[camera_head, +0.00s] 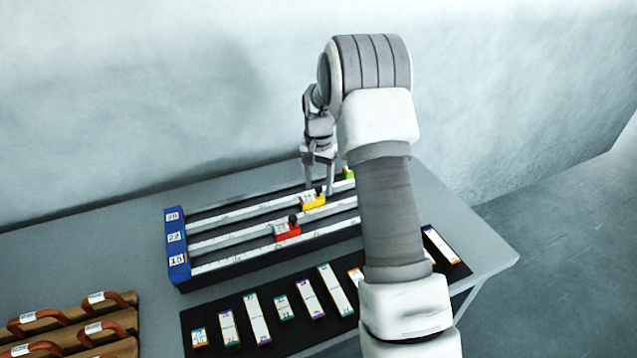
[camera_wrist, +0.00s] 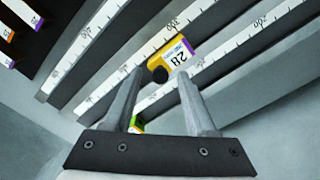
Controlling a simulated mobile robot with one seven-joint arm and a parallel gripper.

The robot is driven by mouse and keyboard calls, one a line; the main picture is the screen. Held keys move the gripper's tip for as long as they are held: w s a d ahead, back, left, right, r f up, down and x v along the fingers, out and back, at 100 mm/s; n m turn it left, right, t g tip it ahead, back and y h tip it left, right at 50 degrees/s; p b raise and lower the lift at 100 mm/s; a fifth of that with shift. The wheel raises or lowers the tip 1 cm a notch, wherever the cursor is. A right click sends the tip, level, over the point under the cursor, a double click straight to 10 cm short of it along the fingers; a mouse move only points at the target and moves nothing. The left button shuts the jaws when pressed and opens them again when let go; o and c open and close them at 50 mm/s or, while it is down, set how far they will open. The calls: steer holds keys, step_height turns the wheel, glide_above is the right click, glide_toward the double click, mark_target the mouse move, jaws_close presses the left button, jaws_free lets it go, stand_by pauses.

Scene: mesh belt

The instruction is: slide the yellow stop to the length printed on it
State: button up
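The yellow stop (camera_head: 313,201) sits on the middle of three white rails, with a dark knob on top. In the wrist view the yellow stop (camera_wrist: 172,55) shows a label that reads 28, and its dark knob (camera_wrist: 160,74) lies between the fingers. My gripper (camera_head: 318,186) is open around or just above the knob; I cannot tell whether a finger touches it. In the wrist view the two fingers (camera_wrist: 163,88) are spread apart. The rail's scale (camera_wrist: 175,25) has printed numbers, partly seen.
A red stop (camera_head: 288,230) is on the front rail and a green stop (camera_head: 347,173) on the back rail. A blue end block (camera_head: 177,245) carries number labels at the left. A black mat (camera_head: 239,343) with labelled strips lies in front. Brown handled pieces (camera_head: 95,333) are at front left.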

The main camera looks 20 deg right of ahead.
mark_target(319, 187)
steer(key=shift+d+r, duration=0.1)
step_height(319, 187, up, 17)
steer(key=p, duration=0.1)
stand_by(0.4)
steer(key=shift+r, duration=0.15)
